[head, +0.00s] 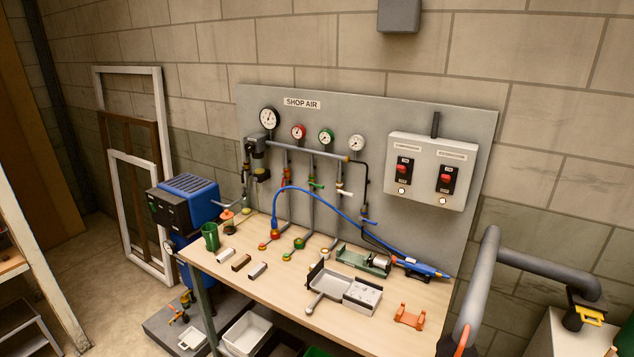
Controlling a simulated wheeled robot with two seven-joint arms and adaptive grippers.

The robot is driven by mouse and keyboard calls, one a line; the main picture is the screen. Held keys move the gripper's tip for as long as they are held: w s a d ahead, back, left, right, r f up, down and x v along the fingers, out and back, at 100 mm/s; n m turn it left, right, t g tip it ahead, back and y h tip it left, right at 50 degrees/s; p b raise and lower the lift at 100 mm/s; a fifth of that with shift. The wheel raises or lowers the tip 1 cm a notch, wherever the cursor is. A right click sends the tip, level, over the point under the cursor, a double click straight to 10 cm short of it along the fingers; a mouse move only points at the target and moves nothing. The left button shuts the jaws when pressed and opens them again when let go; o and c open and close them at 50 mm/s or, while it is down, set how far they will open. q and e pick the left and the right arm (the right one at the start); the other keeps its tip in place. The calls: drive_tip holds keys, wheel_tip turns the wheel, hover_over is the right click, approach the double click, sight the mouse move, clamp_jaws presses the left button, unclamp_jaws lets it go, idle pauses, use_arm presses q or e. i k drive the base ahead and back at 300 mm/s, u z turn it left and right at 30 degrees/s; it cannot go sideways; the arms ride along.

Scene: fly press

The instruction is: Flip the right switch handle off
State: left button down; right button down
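A light grey switch box (424,154) is mounted on the right part of the grey wall board. It carries two black switch plates side by side, each with a red handle. The right switch handle (446,178) is on the right plate, under a small label. The left switch handle (404,172) is on the other plate. Whether either handle is up or down is too small to tell. A small pale round lamp or button (442,201) sits below the right switch, with another below the left.
The wooden bench (240,290) below holds a grey tray, an orange bracket (409,316) and a blue air hose (330,203). The space before the box looks clear.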

sight(446, 178)
drive_tip(key=z, duration=0.7)
drive_tip(key=k, duration=0.35)
drive_tip(key=z, duration=0.5)
drive_tip(key=i, duration=0.45)
